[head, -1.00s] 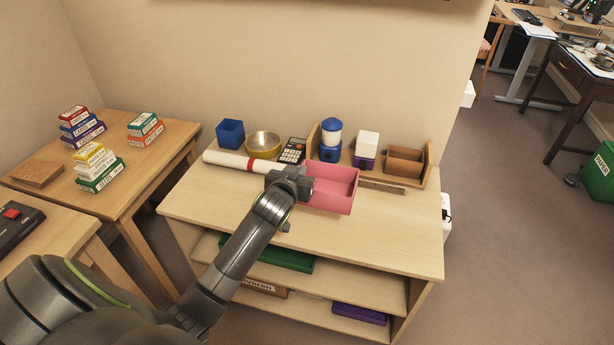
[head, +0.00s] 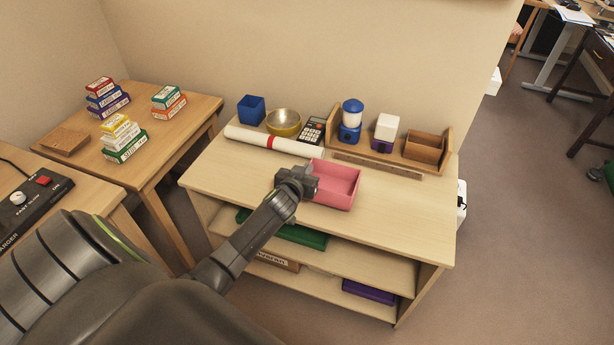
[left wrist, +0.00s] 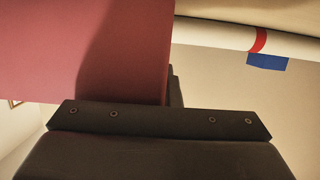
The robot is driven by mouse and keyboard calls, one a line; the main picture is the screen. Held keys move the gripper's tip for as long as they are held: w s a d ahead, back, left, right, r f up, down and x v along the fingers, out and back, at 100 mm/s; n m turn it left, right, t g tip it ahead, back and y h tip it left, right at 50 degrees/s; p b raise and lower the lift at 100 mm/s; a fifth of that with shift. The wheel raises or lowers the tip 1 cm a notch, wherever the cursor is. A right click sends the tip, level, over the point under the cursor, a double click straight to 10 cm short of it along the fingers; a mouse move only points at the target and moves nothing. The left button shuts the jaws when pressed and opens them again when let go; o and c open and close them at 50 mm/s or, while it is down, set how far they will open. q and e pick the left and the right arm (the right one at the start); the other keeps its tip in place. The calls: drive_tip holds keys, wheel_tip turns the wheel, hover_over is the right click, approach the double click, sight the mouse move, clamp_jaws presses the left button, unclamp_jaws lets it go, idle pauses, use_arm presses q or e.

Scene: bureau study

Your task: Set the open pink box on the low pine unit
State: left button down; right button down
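The open pink box (head: 335,190) is over the middle of the low pine unit's top (head: 400,215), its open side up. My left gripper (head: 309,184) is at the box's left side and appears shut on its wall. In the left wrist view the pink box (left wrist: 85,50) fills the upper left, against the dark gripper body (left wrist: 160,120); the fingertips are hidden there. Whether the box's underside touches the top or hangs just above it, I cannot tell. My right gripper is not in view.
Behind the box lie a white roll with a red band (head: 250,138), a calculator (head: 312,130) and a wooden strip (head: 378,165). A blue cup (head: 251,109), a brass bowl (head: 284,121) and a wooden rack (head: 447,150) stand farther back. The top's front and right are clear.

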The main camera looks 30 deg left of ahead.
use_arm(q)
drive_tip(key=shift+f, duration=0.9)
drive_tip(key=shift+f+b, duration=0.2)
drive_tip(key=shift+b, duration=0.15)
drive_tip(key=c, duration=1.7)
unclamp_jaws()
drive_tip(key=shift+r, duration=0.1)
drive_tip(key=shift+r, duration=0.15)
drive_tip(key=p+v, duration=0.2)
drive_tip(key=v, duration=1)
drive_tip(key=shift+d, duration=0.1)
